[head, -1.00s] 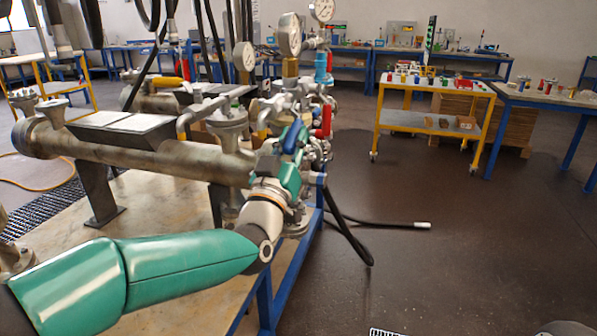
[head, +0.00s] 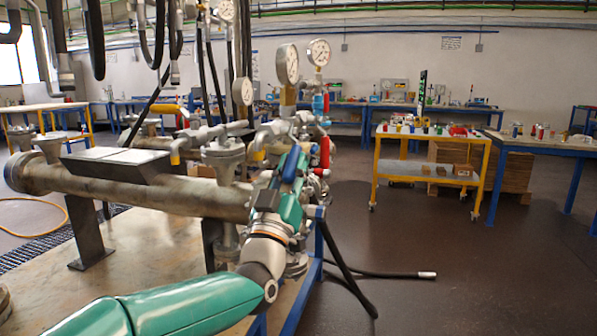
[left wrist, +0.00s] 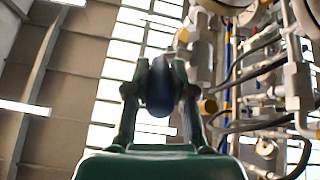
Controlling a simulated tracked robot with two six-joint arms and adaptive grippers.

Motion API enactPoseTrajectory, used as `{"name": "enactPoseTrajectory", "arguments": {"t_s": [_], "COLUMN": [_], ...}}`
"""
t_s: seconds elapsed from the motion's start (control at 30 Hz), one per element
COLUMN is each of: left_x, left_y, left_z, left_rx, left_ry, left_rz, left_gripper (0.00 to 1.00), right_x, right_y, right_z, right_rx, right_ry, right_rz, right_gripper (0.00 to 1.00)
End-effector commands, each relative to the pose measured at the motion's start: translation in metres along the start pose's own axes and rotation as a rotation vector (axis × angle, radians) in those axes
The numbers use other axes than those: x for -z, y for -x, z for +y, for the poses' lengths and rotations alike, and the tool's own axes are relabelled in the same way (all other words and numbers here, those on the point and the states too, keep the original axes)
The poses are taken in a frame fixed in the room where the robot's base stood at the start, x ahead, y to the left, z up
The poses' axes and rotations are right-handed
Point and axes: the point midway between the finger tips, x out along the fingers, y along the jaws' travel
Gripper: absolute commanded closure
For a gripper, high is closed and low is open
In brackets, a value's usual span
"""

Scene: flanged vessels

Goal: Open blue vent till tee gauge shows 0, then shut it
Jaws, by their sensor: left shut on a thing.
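The blue vent handle (head: 291,164) is on the valve cluster at the right end of the large grey vessel (head: 150,192). My left gripper (head: 293,185) reaches it from below and in front. In the left wrist view its two fingers are closed on either side of the dark blue handle (left wrist: 160,88). The handle stands steep in the head view; how far the valve is open cannot be told. My right gripper is out of view.
A red handle (head: 325,152) and a light blue fitting (head: 319,104) sit close behind the blue handle. Black hoses (head: 347,262) hang from the blue-framed stand to the floor. A yellow trolley (head: 430,155) stands at the back right.

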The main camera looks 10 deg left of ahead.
Motion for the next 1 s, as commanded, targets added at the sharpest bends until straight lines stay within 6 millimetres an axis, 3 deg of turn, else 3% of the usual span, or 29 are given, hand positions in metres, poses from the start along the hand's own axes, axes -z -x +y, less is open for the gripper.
{"name": "enactPoseTrajectory", "arguments": {"t_s": [0.07, 0.1, 0.23, 0.67, 0.87, 1.0], "left_x": [-0.006, -0.006, -0.004, -0.002, -0.002, -0.002], "left_y": [0.002, 0.002, 0.002, 0.006, 0.029, 0.055], "left_z": [0.001, 0.001, 0.000, 0.000, 0.000, 0.000], "left_rx": [-0.002, -0.002, -0.001, -0.001, -0.001, 0.000], "left_ry": [0.000, 0.000, 0.000, 0.000, 0.000, 0.000], "left_rz": [-0.011, -0.011, -0.008, -0.004, -0.006, -0.007], "left_gripper": [1.00, 0.72, 0.51, 0.51, 0.51, 0.51], "right_x": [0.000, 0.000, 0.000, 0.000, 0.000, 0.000], "right_y": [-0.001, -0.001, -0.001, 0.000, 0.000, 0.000], "right_z": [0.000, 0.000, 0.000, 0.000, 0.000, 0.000], "right_rx": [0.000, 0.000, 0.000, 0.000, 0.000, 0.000], "right_ry": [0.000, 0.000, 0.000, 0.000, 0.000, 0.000], "right_rz": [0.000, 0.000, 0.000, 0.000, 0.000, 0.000], "right_gripper": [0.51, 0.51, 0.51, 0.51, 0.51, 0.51]}}
